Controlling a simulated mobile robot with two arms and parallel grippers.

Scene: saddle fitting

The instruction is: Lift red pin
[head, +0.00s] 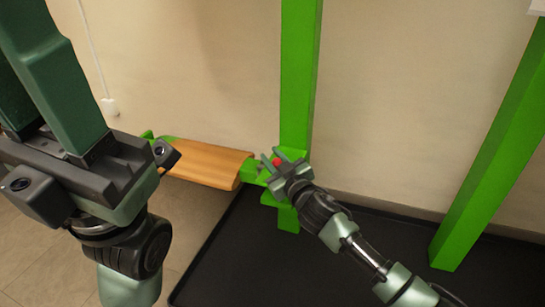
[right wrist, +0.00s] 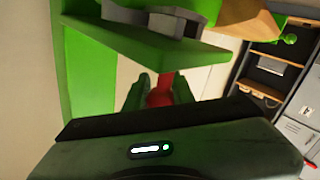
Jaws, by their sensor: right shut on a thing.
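The red pin (head: 277,162) shows as a small red spot between the fingers of my right gripper (head: 274,159), at the green bracket beside the upright green post (head: 298,80). In the right wrist view the red pin (right wrist: 163,88) has a rounded end and a shaft between the two dark green fingers, and my right gripper (right wrist: 158,90) is shut on it. A flat green plate (right wrist: 145,48) lies just beyond the fingers. Whether the pin still sits in a hole is hidden.
A curved orange-brown wooden piece (head: 205,163) lies on the green horizontal beam, left of the post. A second green post (head: 490,150) stands at the right. A black mat (head: 260,260) covers the floor below. In the right wrist view, shelving (right wrist: 275,75) stands at the right.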

